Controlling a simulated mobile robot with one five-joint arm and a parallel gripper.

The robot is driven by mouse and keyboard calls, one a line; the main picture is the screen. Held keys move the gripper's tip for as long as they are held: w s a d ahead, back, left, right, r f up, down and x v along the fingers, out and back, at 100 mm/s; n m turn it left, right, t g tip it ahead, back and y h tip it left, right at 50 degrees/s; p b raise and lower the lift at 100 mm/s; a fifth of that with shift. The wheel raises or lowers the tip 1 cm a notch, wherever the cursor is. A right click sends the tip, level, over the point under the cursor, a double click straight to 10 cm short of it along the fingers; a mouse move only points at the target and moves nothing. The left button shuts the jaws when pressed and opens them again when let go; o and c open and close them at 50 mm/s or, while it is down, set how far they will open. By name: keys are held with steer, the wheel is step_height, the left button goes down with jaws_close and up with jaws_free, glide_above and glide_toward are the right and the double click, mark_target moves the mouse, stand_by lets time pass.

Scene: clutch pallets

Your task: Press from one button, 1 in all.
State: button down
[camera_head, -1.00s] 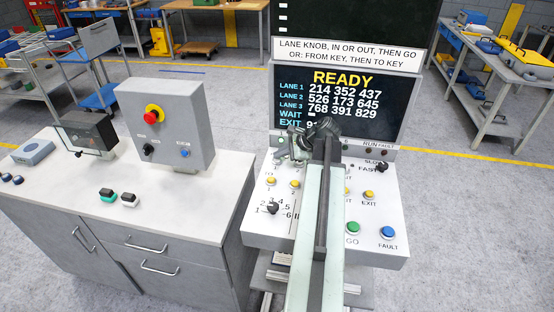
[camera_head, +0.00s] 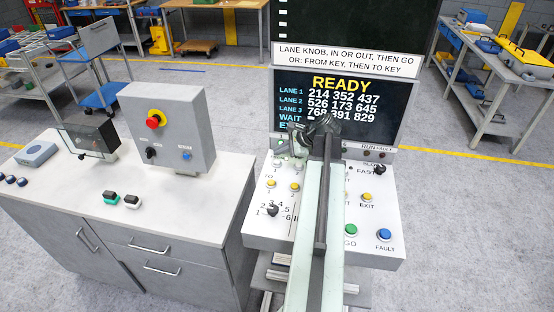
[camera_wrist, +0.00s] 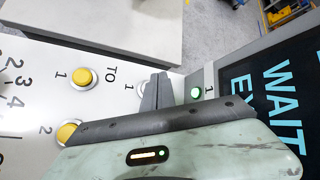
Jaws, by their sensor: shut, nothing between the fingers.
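The control panel (camera_head: 270,225) slopes below a black display (camera_head: 330,88) that reads READY. Yellow buttons 1 (camera_head: 270,184) and 2 (camera_head: 294,187) sit under the TO label on its left part. In the wrist view, yellow button 1 (camera_wrist: 84,78) and yellow button 2 (camera_wrist: 68,132) show left of my fingers. My gripper (camera_wrist: 158,80) is shut and empty, over the row behind the yellow buttons. A pale button (camera_wrist: 144,88) is partly hidden by its fingers; whether they touch it I cannot tell. A small green lamp (camera_wrist: 196,94) is beside the fingers.
A yellow EXIT button (camera_head: 367,197), a green GO button (camera_head: 351,230), a blue FAULT button (camera_head: 385,234) and a black knob (camera_head: 272,211) are on the panel. My arm hides its middle. A cabinet (camera_head: 180,222) with a grey control box (camera_head: 189,155) stands on the left.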

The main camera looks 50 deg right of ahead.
mark_target(279, 162)
step_height(279, 162, up, 4)
steer(key=p, duration=0.3)
steer(key=shift+f, duration=0.15)
stand_by(0.4)
steer(key=shift+w+a, duration=0.1)
steer(key=w+a+f+n+g+y+b, duration=0.1)
steer(key=w+a+f+n+g, duration=0.3)
steer(key=a, duration=0.6)
steer(key=w+a+f+n+b, duration=0.1)
steer(key=w+a+f+n, duration=0.15)
steer(key=a+n, duration=0.6)
steer(key=s+a+f+n+g+h+b, duration=0.1)
steer(key=a+n, duration=0.5)
steer(key=a, duration=0.8)
steer(key=s+a+f+n+g+h+b, duration=0.1)
steer(key=a+n, duration=0.5)
steer(key=a, duration=0.8)
step_height(279, 162, down, 3)
steer(key=s+g+h, duration=0.1)
steer(key=g, duration=0.2)
steer(key=shift+s+r, duration=0.15)
steer(key=shift+r, duration=0.05)
